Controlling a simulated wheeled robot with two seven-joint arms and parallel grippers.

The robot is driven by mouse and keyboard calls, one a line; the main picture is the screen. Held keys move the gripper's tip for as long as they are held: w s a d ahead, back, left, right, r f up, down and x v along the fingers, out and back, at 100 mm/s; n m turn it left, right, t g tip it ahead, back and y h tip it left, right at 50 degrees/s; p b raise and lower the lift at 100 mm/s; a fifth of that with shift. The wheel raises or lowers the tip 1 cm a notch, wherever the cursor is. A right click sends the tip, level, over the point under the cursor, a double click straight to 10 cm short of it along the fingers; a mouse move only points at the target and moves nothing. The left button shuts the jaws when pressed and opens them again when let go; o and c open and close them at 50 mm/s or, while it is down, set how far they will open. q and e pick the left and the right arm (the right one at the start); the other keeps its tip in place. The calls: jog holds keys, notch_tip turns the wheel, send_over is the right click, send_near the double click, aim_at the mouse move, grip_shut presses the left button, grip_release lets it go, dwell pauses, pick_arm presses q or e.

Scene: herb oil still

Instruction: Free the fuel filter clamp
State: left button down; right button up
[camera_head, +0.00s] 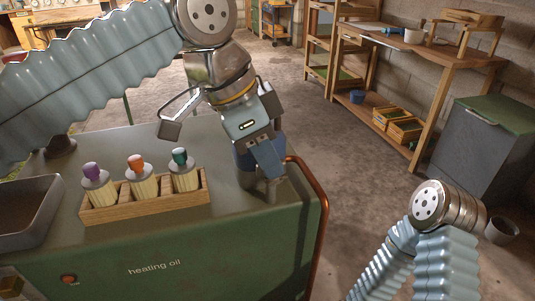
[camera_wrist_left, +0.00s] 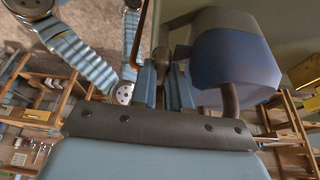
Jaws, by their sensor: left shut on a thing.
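The fuel filter is a blue and grey cylinder (camera_wrist_left: 235,60) on the right in the left wrist view. In the head view its blue side (camera_head: 243,158) shows partly behind my left gripper (camera_head: 270,172), at the right end of the green cabinet's top. My left gripper points down and is shut on a small grey-brown part beside the filter, which looks like the clamp (camera_wrist_left: 182,52). The fingers hide much of this part, so I cannot tell whether the clamp is loose. My right arm shows at the lower right of the head view, but its gripper is out of sight.
A wooden rack (camera_head: 145,205) with several stoppered bottles stands on the green cabinet (camera_head: 225,250), left of the filter. A grey tray (camera_head: 30,210) is farther left. A copper-coloured pipe (camera_head: 323,200) runs along the cabinet's right edge. The floor beyond is open.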

pick_arm(q)
jog(key=c, duration=1.1)
grip_release()
